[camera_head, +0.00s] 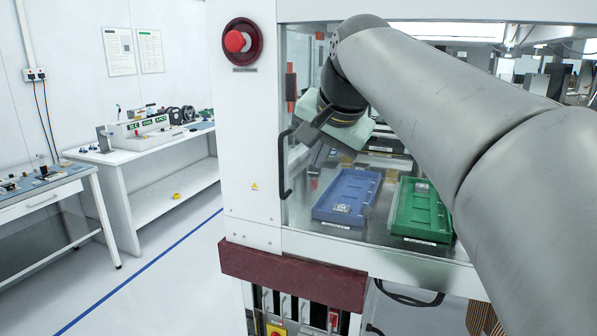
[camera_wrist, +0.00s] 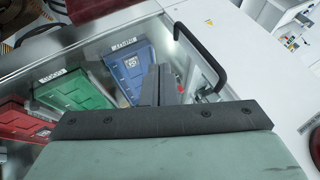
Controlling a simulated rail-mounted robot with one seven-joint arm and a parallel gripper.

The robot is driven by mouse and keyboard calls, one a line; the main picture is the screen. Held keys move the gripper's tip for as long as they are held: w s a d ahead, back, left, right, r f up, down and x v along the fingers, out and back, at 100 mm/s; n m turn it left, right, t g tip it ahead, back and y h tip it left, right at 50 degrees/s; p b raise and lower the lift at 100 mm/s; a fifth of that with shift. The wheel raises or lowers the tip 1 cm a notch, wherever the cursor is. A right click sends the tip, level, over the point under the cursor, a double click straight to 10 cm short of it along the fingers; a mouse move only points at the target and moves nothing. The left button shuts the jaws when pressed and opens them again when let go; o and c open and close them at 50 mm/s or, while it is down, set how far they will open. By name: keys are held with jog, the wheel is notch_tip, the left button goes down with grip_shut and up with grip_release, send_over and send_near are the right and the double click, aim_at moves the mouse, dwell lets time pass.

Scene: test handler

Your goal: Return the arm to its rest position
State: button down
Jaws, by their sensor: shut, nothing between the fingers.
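My arm (camera_head: 430,90) reaches from the right side of the head view toward the handler's opening. It ends in a pale green wrist housing at the upper left of the opening. My gripper (camera_wrist: 160,78) is shut and empty, its two fingers together in the middle of the wrist view. It is above and apart from the trays. In the wrist view its fingers overlap the right edge of the blue tray (camera_wrist: 128,84); the contents behind them are partly hidden.
The blue tray (camera_head: 357,184) and green tray (camera_head: 420,214) each hold a small part. A red tray (camera_wrist: 18,122) shows at left in the wrist view. A black handle (camera_head: 286,165) stands close left of my gripper. A red emergency button (camera_head: 236,41) is on the white panel.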

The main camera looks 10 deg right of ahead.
jog(key=s+f+n+g, duration=0.2)
jog(key=s+f, duration=0.5)
jog(key=f, duration=0.5)
jog(key=s+f+n+g, duration=0.2)
jog(key=s+f, duration=0.6)
jog(key=f, duration=0.4)
jog(key=s+f+n+g+h, duration=0.1)
jog(key=s+f+n+g, duration=0.2)
jog(key=s+f, duration=0.4)
notch_tip(320, 180, down, 5)
jog(key=shift+s+n, duration=0.2)
jog(key=shift+n, duration=0.2)
notch_tip(320, 180, down, 10)
jog(key=b, duration=0.9)
jog(key=shift+r, duration=0.15)
jog(key=shift+w, duration=0.1)
